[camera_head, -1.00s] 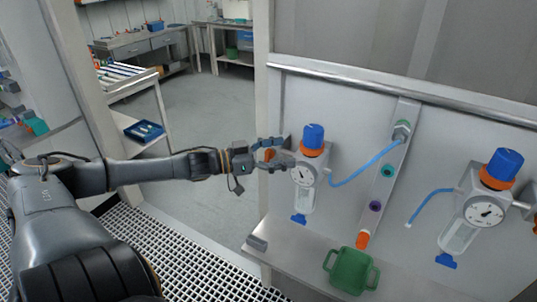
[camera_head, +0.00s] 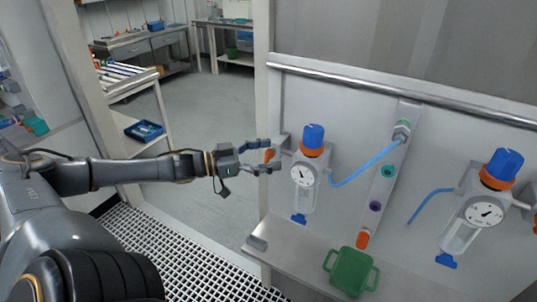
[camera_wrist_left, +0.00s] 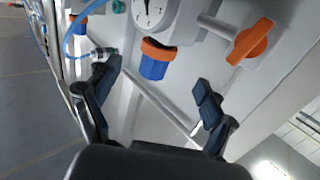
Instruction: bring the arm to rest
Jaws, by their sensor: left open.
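My left gripper (camera_head: 268,157) is open and empty in the head view, just left of the left vessel (camera_head: 304,182). That vessel has a blue cap, an orange ring, a round gauge and a clear bowl. In the left wrist view the two fingers of my left gripper (camera_wrist_left: 155,95) are spread wide. The vessel's blue cap (camera_wrist_left: 155,67) shows between and beyond them. An orange valve handle (camera_wrist_left: 251,42) is at upper right there and stands apart from the fingers. My right gripper is not in view.
A second vessel (camera_head: 484,213) hangs at right. A blue hose (camera_head: 365,168) runs from the left vessel to a wall port. A green container (camera_head: 350,271) stands on the metal shelf (camera_head: 300,250). A white post (camera_head: 264,60) rises near my left gripper. Open floor lies beyond.

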